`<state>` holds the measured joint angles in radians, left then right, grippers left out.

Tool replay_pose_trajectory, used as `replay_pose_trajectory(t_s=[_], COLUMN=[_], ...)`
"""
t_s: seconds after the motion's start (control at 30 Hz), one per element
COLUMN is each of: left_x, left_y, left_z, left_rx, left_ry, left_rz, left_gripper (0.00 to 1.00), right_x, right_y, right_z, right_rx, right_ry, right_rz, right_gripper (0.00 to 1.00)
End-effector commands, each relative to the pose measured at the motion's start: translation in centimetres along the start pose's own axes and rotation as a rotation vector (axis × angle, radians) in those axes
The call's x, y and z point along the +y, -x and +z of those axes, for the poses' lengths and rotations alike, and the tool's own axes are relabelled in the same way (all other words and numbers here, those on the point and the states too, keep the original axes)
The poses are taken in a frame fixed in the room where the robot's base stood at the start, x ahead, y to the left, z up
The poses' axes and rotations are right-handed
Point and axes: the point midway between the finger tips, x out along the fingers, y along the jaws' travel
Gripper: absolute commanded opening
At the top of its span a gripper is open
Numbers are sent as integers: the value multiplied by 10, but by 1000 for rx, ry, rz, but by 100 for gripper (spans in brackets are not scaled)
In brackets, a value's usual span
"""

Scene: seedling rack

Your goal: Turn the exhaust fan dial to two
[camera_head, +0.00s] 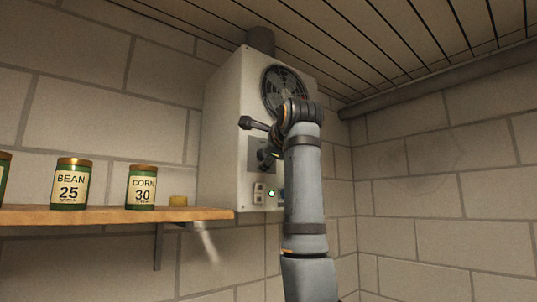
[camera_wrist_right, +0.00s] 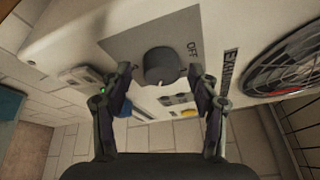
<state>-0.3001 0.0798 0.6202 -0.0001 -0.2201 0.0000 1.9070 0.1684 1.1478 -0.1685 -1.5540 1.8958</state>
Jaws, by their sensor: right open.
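The exhaust fan unit (camera_head: 226,125) is a pale box on the wall, with a round fan grille (camera_head: 284,88) on its front. In the right wrist view the dial (camera_wrist_right: 160,66) is a dark round knob on a grey plate (camera_wrist_right: 125,45) marked OFF at one side. My right gripper (camera_wrist_right: 160,82) is open, with one finger on either side of the dial; I cannot tell whether they touch it. In the head view my right gripper (camera_head: 268,155) is at the panel, and my arm hides part of it. My left gripper is not in view.
A wooden shelf (camera_head: 100,215) at the left holds a BEAN 25 can (camera_head: 70,184), a CORN 30 can (camera_head: 141,187) and a small yellow block (camera_head: 178,201). A rocker switch (camera_head: 258,192) and a green light (camera_head: 271,193) sit below the dial. Brick walls stand behind.

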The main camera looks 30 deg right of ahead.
Motion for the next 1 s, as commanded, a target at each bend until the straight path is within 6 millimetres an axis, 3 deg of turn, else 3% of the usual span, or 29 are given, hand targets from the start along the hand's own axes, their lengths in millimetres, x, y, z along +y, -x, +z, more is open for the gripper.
replay_pose_trajectory(t_s=[0.27, 0.6, 0.7, 1.0], left_x=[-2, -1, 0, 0], left_y=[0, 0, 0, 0], left_z=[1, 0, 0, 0], left_rx=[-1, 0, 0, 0], left_ry=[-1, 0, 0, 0], left_rz=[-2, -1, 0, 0], left_gripper=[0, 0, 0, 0], right_x=[-2, -1, -1, 0], right_y=[13, 92, 108, 120], right_z=[1, 0, 0, 0], right_rx=[-2, -3, -1, 0], right_ry=[0, -1, 0, 0], right_rz=[-4, -5, -3, 0], right_gripper=[61, 61, 61, 61])
